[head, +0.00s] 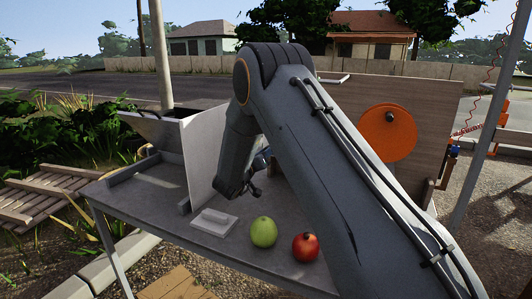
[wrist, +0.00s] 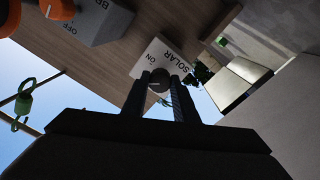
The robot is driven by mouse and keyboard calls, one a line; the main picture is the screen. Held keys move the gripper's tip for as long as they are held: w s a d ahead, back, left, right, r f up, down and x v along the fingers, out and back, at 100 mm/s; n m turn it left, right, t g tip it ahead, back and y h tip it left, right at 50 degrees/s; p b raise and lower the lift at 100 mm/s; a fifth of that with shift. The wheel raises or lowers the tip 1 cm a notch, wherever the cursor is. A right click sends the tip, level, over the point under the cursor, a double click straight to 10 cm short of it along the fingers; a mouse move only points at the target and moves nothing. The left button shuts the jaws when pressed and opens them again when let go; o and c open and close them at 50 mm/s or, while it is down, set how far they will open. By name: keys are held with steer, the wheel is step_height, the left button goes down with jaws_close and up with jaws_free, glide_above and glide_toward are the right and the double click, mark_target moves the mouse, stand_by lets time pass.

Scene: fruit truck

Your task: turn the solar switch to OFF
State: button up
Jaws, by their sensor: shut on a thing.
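The solar switch (wrist: 152,60) is a pale box on the wooden panel, lettered SOLAR and ON, seen turned over in the wrist view. Its dark round knob (wrist: 158,83) sits between my two fingers. My gripper (wrist: 160,92) is shut on this knob. A light mark shows on the knob, but I cannot tell which setting it points to. The OFF lettering of this switch is not visible. In the head view my gripper (head: 250,191) is low beside the pale upright panel, and my arm hides the switch.
A grey box (wrist: 96,18) lettered OFF is mounted beside the switch. The table (head: 165,197) holds a green fruit (head: 263,232), a red fruit (head: 305,247) and a pale flat block (head: 213,222). An orange disc (head: 387,132) is on the wooden board (head: 435,105).

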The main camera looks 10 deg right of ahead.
steer(key=shift+n+p, duration=0.85)
steer(key=shift+n, duration=4.25)
steer(key=shift+f, duration=0.1)
steer(key=o, duration=1.1)
steer(key=shift+c, duration=0.2)
steer(key=b+v, duration=0.2)
steer(key=v, duration=0.5)
steer(key=shift+s, duration=0.35)
steer(key=shift+a, duration=0.15)
